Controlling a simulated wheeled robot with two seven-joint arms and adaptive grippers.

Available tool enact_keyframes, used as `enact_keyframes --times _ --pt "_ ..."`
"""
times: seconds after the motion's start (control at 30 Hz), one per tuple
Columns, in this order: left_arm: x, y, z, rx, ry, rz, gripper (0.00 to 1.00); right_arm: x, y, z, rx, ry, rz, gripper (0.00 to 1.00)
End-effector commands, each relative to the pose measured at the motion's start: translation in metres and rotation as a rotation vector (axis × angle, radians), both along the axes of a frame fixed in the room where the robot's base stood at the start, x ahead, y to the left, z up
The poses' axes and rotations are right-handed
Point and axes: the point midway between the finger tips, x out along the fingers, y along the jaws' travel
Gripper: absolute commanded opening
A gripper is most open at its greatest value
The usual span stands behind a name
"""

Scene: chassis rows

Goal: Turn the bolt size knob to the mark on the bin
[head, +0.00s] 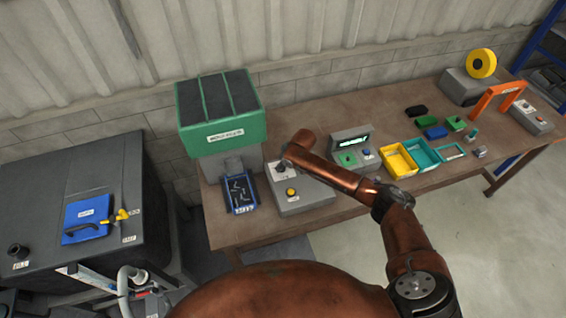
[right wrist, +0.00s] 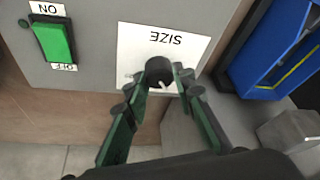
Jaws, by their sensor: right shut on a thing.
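The bolt size knob is a small dark round knob (right wrist: 160,70) on a white plate lettered SIZE (right wrist: 165,40), which appears upside down in the right wrist view. A pale pointer line shows at the knob's lower edge, slanting lower right. My right gripper (right wrist: 158,78) is shut on the knob, one green finger on each side. In the head view the right gripper (head: 288,160) reaches over the grey control box (head: 318,198) and hides the knob. The blue bin (head: 252,207) holds dark bolts beside that box; any mark on it is too small to read. My left gripper is not in view.
A green hopper (head: 245,133) stands behind the bin. A green ON/OFF switch (right wrist: 53,40) and a yellow button (head: 291,192) sit on the box. Yellow tray (head: 401,172), teal tray (head: 430,162) and a display unit (head: 349,135) stand to the right.

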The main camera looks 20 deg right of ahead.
Motion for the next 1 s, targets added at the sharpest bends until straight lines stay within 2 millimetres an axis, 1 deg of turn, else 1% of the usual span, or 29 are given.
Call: enact_keyframes --times 0.03,0.1,0.2,0.4,0.7,1.0 --pt "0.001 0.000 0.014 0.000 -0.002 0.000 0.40 -0.002 0.003 0.006 0.005 0.004 -0.038 0.00" --pt "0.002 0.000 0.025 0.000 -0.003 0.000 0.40 -0.002 0.003 0.005 0.004 0.005 -0.100 0.00" --pt "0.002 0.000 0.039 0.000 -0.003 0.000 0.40 -0.002 0.003 0.005 0.004 0.004 -0.193 0.00" --pt "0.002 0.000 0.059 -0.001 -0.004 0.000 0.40 -0.002 0.004 0.003 0.003 0.004 -0.367 0.00" --pt "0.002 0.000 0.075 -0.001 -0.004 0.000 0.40 -0.001 0.005 0.001 0.003 0.003 -0.566 0.00" --pt "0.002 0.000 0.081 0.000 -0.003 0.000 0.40 -0.001 0.004 0.001 0.002 0.000 -0.658 0.00"
